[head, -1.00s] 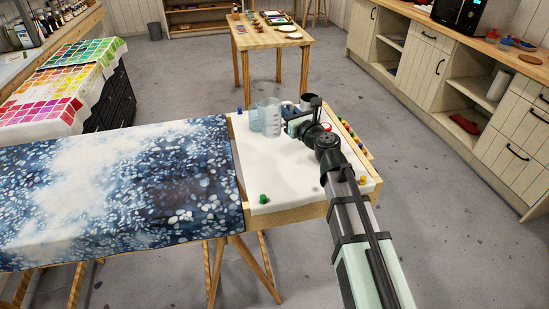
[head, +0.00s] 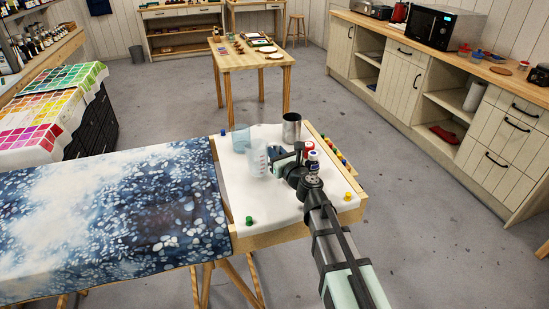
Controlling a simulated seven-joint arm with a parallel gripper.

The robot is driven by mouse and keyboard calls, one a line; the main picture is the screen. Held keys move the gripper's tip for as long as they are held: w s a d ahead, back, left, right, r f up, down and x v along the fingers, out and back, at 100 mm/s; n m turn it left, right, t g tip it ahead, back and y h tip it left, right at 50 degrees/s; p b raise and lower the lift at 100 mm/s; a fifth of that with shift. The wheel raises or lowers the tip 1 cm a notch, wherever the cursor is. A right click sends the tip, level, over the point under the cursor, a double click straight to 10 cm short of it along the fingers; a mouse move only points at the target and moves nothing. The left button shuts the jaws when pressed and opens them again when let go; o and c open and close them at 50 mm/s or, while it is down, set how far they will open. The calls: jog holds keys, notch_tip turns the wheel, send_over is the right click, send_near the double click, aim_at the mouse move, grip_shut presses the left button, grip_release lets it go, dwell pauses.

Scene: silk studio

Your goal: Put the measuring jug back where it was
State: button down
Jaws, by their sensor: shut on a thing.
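The measuring jug (head: 257,162) is clear with faint markings. It stands upright over the white-covered end of the table (head: 277,213), left of my gripper. My gripper (head: 270,157) is shut on the jug's right side; its fingertips are small and partly hidden. I cannot tell whether the jug's base touches the white cover.
A bluish clear beaker (head: 240,137) stands just behind the jug. A metal cup (head: 291,128) stands behind my gripper, and small bottles (head: 312,157) stand right of it. Coloured pins line the edges; a green pin (head: 249,220) is at front left. The front white area is clear.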

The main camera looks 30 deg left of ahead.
jog(key=shift+f, duration=1.3)
jog(key=c, duration=1.1)
grip_release()
jog(key=shift+f, duration=0.15)
jog(key=shift+r, duration=0.2)
jog(key=v, duration=1.2)
